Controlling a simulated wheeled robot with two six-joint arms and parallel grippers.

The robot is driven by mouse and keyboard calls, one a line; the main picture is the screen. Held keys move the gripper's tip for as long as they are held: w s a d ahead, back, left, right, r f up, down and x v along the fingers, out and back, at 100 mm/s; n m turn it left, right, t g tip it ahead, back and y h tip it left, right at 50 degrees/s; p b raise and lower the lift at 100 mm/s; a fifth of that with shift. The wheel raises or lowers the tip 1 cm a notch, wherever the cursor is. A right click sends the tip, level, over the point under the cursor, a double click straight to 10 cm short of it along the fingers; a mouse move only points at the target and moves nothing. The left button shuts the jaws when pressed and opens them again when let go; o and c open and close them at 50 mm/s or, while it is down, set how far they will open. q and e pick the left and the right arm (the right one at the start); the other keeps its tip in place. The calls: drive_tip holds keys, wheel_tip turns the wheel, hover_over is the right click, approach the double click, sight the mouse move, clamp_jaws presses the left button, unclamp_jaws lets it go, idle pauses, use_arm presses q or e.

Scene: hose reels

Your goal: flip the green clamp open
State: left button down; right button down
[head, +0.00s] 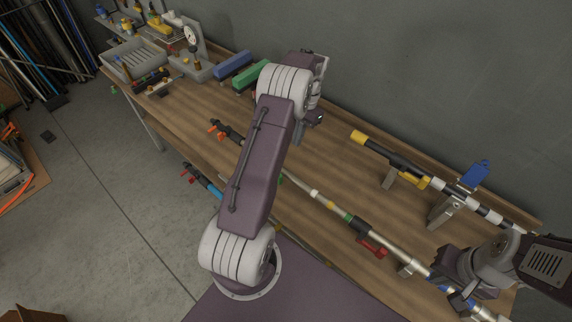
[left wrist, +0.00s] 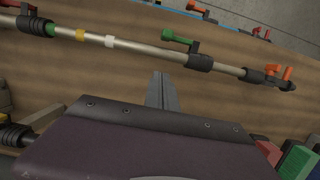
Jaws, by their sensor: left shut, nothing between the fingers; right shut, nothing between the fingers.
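The green clamp (left wrist: 180,38) shows in the left wrist view as a green lever on a black collar around a pale metal pipe (left wrist: 140,45). Its lever points left, roughly along the pipe, with a gap between them. My left gripper (left wrist: 163,88) is shut and empty, apart from the pipe and below the clamp in the left wrist view. My right gripper (head: 452,284) is shut and empty near the bench's right end.
A red clamp (head: 372,247) sits farther along the pipe. Orange levers (head: 216,129) are at its far end. A second pipe on stands carries a yellow lever (head: 414,182) and a blue one (head: 475,174). Blue (head: 233,64) and green (head: 253,74) blocks lie along the wall.

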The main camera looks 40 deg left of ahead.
use_arm(q)
drive_tip(key=p+x, duration=0.1)
drive_tip(key=x, duration=0.2)
drive_tip(key=s+p+x, duration=0.1)
drive_tip(key=p+x, duration=0.1)
drive_tip(key=x, duration=0.1)
drive_tip(key=s+p+x, duration=0.1)
drive_tip(key=p+x, duration=0.1)
drive_tip(key=x, duration=0.2)
drive_tip(key=shift+s+a+r, duration=0.1)
drive_tip(key=shift+a+r, duration=0.05)
drive_tip(key=shift+a, duration=0.1)
drive_tip(key=shift+s+p, duration=0.4)
drive_tip(key=shift+s+f, duration=0.25)
drive_tip(key=shift+s, duration=0.15)
drive_tip(key=shift+w, duration=0.1)
